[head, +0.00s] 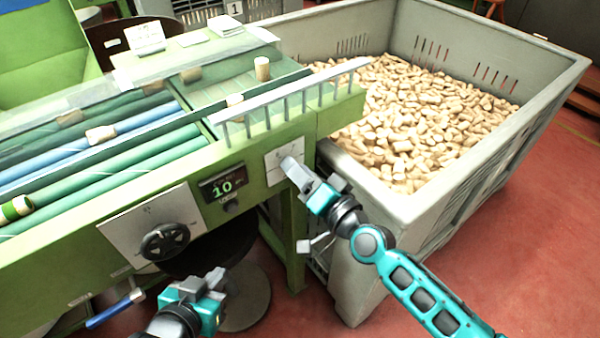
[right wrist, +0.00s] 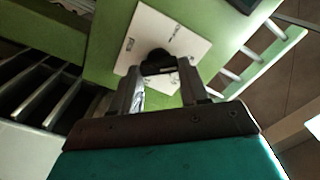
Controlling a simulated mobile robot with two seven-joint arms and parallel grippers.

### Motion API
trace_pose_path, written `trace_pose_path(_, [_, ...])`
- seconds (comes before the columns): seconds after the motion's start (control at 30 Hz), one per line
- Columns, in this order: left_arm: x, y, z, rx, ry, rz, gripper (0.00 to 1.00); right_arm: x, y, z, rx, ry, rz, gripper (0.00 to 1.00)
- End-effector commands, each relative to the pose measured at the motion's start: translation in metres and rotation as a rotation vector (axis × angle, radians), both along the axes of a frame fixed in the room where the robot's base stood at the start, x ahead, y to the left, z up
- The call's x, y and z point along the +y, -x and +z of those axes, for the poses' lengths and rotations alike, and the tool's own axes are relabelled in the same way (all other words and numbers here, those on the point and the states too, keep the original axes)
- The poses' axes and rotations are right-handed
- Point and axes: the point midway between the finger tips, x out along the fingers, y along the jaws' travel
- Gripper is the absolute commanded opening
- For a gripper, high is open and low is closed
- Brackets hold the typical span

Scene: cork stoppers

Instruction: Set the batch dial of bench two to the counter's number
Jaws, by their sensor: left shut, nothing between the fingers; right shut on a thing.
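The counter (head: 222,184) on the green bench front shows a green 10. To its right is a small white dial plate (head: 272,166), also in the right wrist view (right wrist: 146,30). The plate's dark knob (right wrist: 157,58) sits between my right fingers; its pointer and setting cannot be read. My right gripper (head: 291,168) is shut on this knob; it also shows in the right wrist view (right wrist: 163,76). My left gripper (head: 210,277) is shut and empty, below and right of the black handwheel (head: 165,241).
The handwheel is on a larger white plate left of the counter. A large grey bin (head: 352,183) of corks stands right of the bench. Corks lie on the bench's rollers (head: 130,170). A round stool (head: 245,300) is under the bench. Red floor (head: 530,230) is clear at right.

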Motion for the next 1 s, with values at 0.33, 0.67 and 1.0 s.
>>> trace_pose_path(0.33, [0.001,0.004,-0.011,0.010,-0.004,-0.002,0.00,-0.001,0.000,-0.003,0.196,-0.270,0.000,0.14])
trace_pose_path(0.67, [0.001,0.004,-0.015,0.010,-0.004,-0.002,0.00,-0.001,0.000,-0.004,0.381,-0.525,0.000,0.14])
trace_pose_path(1.0, [0.001,0.004,-0.017,0.010,-0.004,-0.002,0.00,-0.001,0.000,-0.006,0.557,-0.766,0.000,0.14])
